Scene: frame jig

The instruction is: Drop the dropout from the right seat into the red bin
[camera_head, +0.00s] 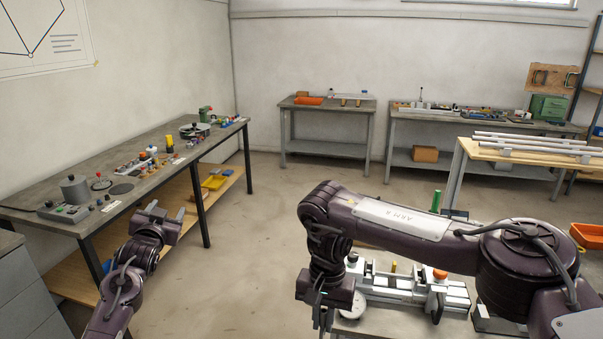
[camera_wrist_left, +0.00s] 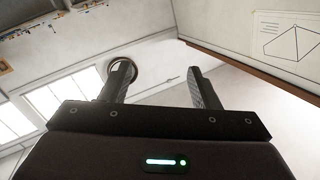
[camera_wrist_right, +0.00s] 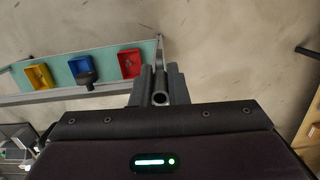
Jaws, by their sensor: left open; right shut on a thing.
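My right gripper (camera_wrist_right: 159,85) is shut on a small grey metal piece with a round hollow end (camera_wrist_right: 160,98), which I take to be the dropout. In the right wrist view the red bin (camera_wrist_right: 131,63) lies beyond the fingers, a little left of them and apart. In the head view the right gripper (camera_head: 325,316) points down beside the jig (camera_head: 405,288); its held piece is hard to make out there. My left gripper (camera_wrist_left: 163,85) is open and empty, and in the head view it (camera_head: 165,215) is raised near the left bench. The seats cannot be told apart.
A blue bin (camera_wrist_right: 79,67) and a yellow bin (camera_wrist_right: 39,76) stand left of the red one on a teal surface (camera_wrist_right: 103,66). A dark knob-like thing (camera_wrist_right: 88,78) overlaps the blue bin. The left bench (camera_head: 140,190) holds several parts. The middle floor is clear.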

